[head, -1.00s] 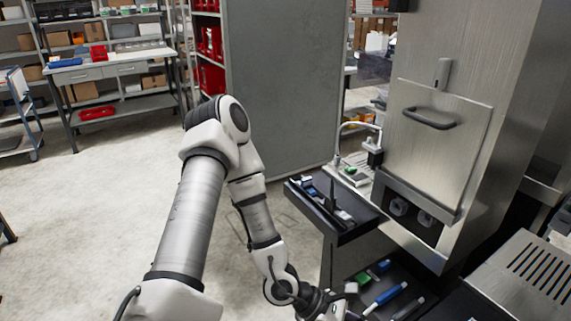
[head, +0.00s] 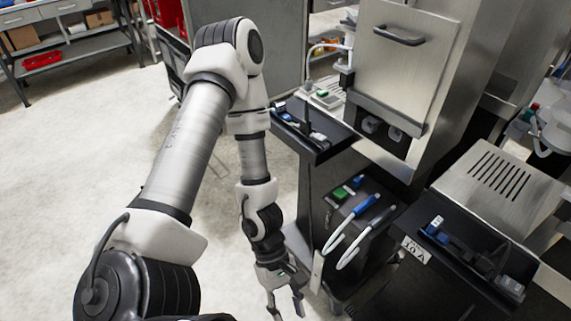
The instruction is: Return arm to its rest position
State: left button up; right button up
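My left arm (head: 180,150) comes in from the left, bends at an elbow near the top and hangs down. My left gripper (head: 287,304) is at the bottom of the head view, pointing down beside the dispenser cart. Its two fingers are apart, with nothing seen between them. The fingertips are close to the picture's lower edge. My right gripper is not in view.
A steel dispenser with a handled door (head: 405,55) stands at the back. A black tray (head: 318,148) with small items juts out below it. Cables and blue-handled tools (head: 367,206) lie lower down. Another black tray (head: 470,255) is at right. Open floor (head: 60,190) lies left.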

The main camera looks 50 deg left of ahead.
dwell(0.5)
pick_arm(q)
jog(key=s+a+f+m+g+y, duration=0.45)
jog(key=s+f+m+y, duration=0.2)
jog(key=s+m, duration=0.3)
jog(key=w+f+m+t, duration=0.4)
jog(key=w+m+t, duration=0.2)
jog(key=w, duration=0.4)
jog(key=shift+w+d+t+y, duration=0.35)
jog(key=shift+t, duration=0.3)
